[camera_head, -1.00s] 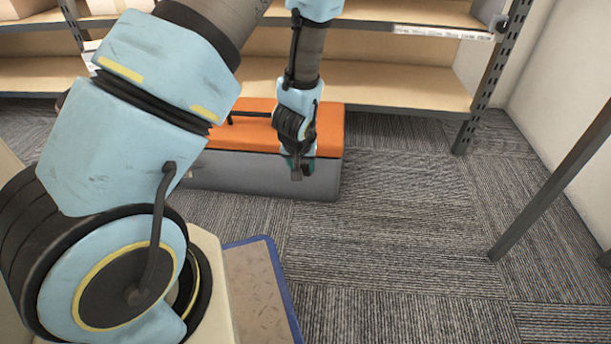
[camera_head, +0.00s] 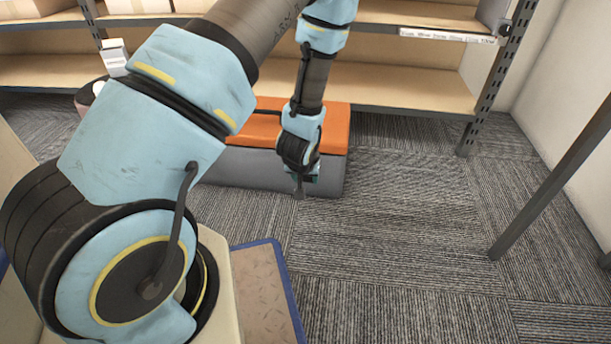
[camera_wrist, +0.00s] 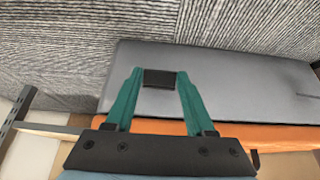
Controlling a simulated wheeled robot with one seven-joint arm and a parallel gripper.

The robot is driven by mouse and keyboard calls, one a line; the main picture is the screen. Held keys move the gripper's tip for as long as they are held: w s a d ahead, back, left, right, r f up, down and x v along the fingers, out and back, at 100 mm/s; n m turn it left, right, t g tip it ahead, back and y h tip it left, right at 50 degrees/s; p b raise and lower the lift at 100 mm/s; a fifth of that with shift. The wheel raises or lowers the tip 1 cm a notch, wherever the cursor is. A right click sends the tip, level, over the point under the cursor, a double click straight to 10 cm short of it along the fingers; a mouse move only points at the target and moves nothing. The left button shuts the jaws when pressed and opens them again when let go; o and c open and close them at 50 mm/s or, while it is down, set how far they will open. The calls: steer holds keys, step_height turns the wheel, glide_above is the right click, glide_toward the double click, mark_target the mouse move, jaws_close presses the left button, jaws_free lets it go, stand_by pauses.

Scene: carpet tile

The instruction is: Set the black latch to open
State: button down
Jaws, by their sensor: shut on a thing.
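The black latch (camera_wrist: 159,79) shows in the wrist view between the tips of my gripper (camera_wrist: 158,76), whose two green fingers are shut on it. Behind it is the grey front of a toolbox (camera_wrist: 235,85) with an orange lid (camera_wrist: 275,137). In the head view the toolbox's grey body (camera_head: 252,170) and orange lid (camera_head: 338,130) stand on the carpet, partly hidden by my arm. My gripper (camera_head: 299,190) points down at the toolbox's front there; the latch is too small to make out in that view.
A shelf unit (camera_head: 410,85) with wooden boards stands behind the toolbox, its dark post (camera_head: 485,90) to the right. A dark slanted leg (camera_head: 550,190) stands at the right. A blue-edged mat or board (camera_head: 262,290) lies near my base. Carpet (camera_head: 390,240) in front of the toolbox is clear.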

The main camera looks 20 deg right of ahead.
steer(key=shift+s+a+f, duration=0.15)
steer(key=shift+s+f, duration=0.05)
steer(key=shift+s, duration=0.15)
steer(key=c, duration=0.7)
jaws_free()
steer(key=o, duration=0.5)
steer(key=shift+w+r, duration=0.1)
steer(key=shift+w, duration=0.1)
steer(key=shift+c, duration=0.2)
steer(key=p+v, duration=0.5)
steer(key=v, duration=0.6)
